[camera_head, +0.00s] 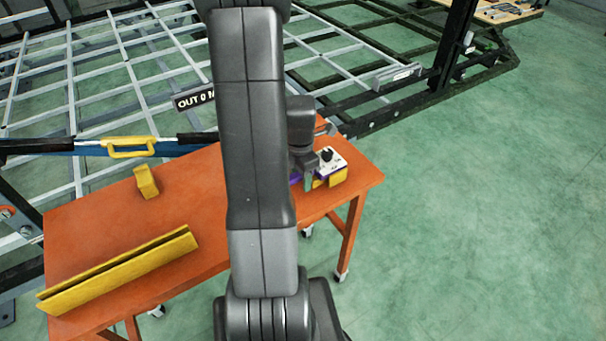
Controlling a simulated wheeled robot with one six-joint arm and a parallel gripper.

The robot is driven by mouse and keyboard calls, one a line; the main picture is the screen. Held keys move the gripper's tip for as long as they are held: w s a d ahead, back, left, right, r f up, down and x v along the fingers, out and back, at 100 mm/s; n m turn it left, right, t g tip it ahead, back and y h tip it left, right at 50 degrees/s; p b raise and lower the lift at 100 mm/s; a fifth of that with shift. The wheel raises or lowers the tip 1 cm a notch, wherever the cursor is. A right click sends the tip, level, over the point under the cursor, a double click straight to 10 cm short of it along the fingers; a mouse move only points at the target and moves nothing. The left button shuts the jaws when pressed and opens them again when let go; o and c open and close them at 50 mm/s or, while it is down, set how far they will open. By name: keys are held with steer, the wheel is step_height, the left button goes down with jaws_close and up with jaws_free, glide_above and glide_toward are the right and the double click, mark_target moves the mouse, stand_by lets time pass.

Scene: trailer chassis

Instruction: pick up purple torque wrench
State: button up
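A small patch of purple (294,177), likely part of the purple torque wrench, shows on the right part of the orange table. Most of it is hidden behind my arm and gripper. My gripper (308,183) points down at the purple patch, low over the table top. One finger shows clearly; the rest is hidden by my own arm. I cannot tell whether the fingers are open or shut, or whether they touch the purple thing.
The orange wheeled table (95,232) holds a long yellow angled bar (120,270), a small yellow block (146,181) and a yellow-and-white device with a black knob (330,160) right beside my gripper. The trailer frame (395,112) lies behind. Green floor at right is clear.

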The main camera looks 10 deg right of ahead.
jaws_close()
